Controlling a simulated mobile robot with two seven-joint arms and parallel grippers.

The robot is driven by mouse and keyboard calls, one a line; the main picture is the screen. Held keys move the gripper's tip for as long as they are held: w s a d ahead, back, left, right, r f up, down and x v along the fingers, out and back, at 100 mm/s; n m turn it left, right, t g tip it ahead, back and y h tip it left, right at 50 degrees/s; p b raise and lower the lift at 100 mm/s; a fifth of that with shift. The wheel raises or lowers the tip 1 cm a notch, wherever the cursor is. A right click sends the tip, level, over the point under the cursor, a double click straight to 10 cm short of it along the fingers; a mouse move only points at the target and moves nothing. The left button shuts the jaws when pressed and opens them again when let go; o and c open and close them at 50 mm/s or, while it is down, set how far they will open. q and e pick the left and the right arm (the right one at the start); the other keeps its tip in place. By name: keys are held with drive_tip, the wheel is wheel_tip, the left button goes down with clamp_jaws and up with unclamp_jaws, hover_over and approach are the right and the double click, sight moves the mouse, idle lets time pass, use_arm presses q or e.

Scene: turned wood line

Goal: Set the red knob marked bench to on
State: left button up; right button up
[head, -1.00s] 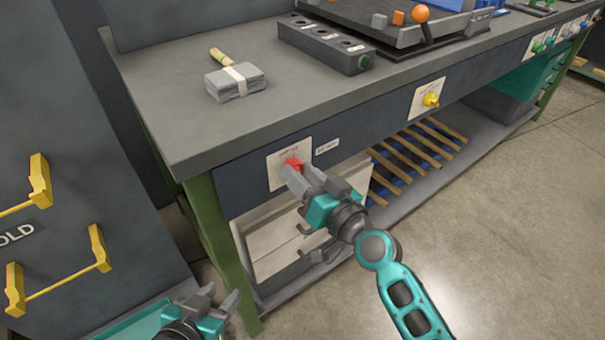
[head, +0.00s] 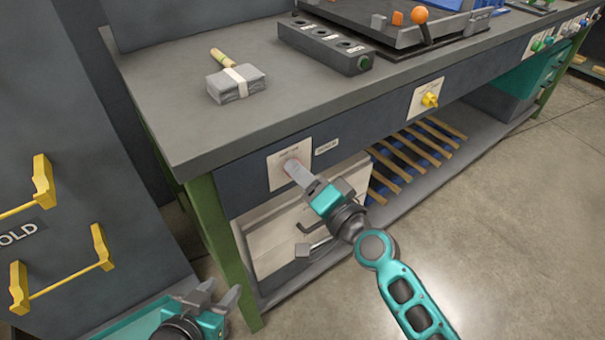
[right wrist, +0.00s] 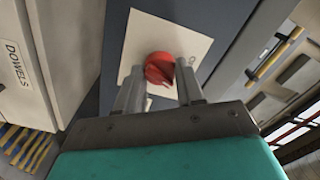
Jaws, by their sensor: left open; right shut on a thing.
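The red knob (right wrist: 158,68) sits on a white plate (right wrist: 139,30) on the bench front, shown in the right wrist view. My right gripper (right wrist: 162,76) is shut on it, one finger on each side. In the head view the same plate (head: 274,172) shows under the bench's left front edge, and the fingers of my right gripper (head: 293,167) hide nearly all of the knob. The lettering on the plate is too small to read. My left gripper (head: 220,291) is open and empty at the bottom left, apart from the bench.
A yellow knob (head: 430,100) is further right on the bench front. A mallet (head: 238,84) lies on the bench top (head: 190,125). Drawers (head: 290,235) are below the red knob. A cabinet with yellow handles (head: 42,181) stands at left. The floor at right is clear.

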idle(0.5)
drive_tip(key=o, duration=1)
drive_tip(key=shift+o, duration=0.2)
drive_tip(key=v, duration=1.3)
drive_tip(key=shift+b, duration=0.3)
